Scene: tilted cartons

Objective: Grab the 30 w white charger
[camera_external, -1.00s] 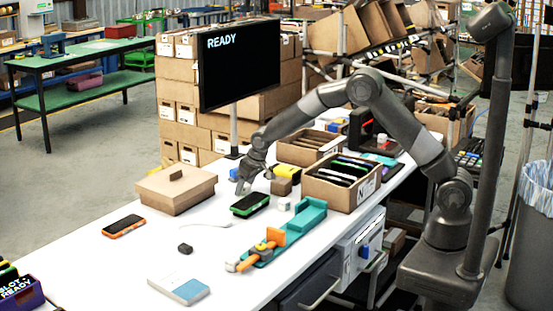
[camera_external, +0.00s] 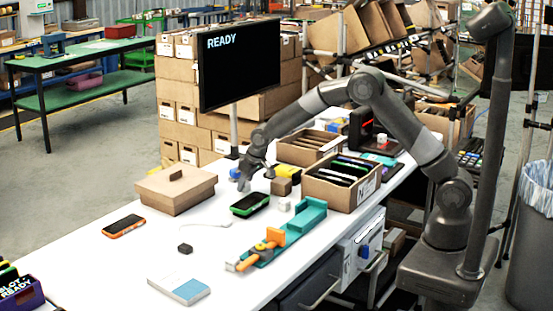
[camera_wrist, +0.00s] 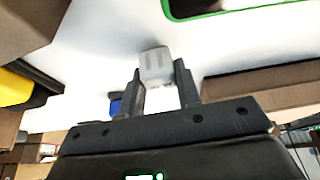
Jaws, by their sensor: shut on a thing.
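A white, block-shaped charger (camera_wrist: 157,66) is between my gripper's fingers in the wrist view. Its wattage marking cannot be read. My gripper (camera_wrist: 159,85) is shut on it, one dark finger on each side. In the external view my gripper (camera_external: 243,184) is low over the white table, just left of a black phone with a green edge (camera_external: 250,205). The held charger is too small and covered to make out there. Another small white block (camera_external: 284,204) stands on the table to the right of that phone.
A lidded carton (camera_external: 176,190) stands left of my gripper. A brown block (camera_external: 282,187), yellow item (camera_external: 288,171) and blue item (camera_external: 234,173) are close by. A carton of dark slabs (camera_external: 331,194) and a teal fixture (camera_external: 306,217) lie right. The table's front middle is mostly clear.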

